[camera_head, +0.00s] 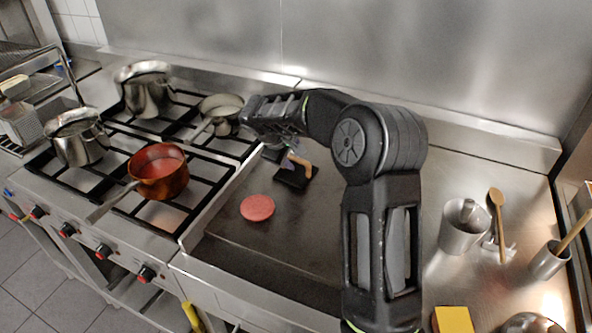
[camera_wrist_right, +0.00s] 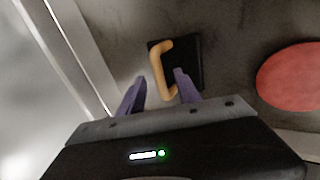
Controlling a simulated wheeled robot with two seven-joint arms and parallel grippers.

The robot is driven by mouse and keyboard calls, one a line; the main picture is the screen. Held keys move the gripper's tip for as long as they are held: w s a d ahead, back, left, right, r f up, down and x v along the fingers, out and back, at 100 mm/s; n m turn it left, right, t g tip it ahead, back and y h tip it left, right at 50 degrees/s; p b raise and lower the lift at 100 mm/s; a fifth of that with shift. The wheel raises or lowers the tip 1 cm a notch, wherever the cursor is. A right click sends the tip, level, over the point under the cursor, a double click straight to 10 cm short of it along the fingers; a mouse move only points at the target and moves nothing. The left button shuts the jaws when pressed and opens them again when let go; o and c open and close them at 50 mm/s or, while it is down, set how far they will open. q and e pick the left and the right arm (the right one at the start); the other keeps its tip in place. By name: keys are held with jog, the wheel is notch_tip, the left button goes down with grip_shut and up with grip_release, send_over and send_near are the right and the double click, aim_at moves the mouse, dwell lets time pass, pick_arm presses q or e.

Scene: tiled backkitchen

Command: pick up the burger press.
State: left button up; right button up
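The burger press is a black square plate with a light wooden handle. In the head view the burger press (camera_head: 293,178) lies on the dark griddle, partly hidden by my right gripper (camera_head: 283,143). In the right wrist view the burger press (camera_wrist_right: 192,60) is just ahead of the fingers, its handle (camera_wrist_right: 160,68) facing the camera. My right gripper (camera_wrist_right: 160,88) is open. Its two purple-grey fingers are apart, with the near end of the handle between or just beyond the fingertips; I cannot tell if they touch it. My left gripper is not in view.
A red patty (camera_head: 257,207) lies on the griddle (camera_head: 225,238) near the press, and shows at right in the wrist view (camera_wrist_right: 291,77). Several pots, including a copper-coloured pan (camera_head: 158,186), stand on the burners at left. Metal containers and a yellow block (camera_head: 453,319) are at right.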

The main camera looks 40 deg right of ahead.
aim_at(303, 173)
jog(key=shift+x, duration=1.5)
grip_shut()
dwell(0.5)
jog(key=shift+w+r, duration=0.1)
jog(key=shift+r, duration=0.05)
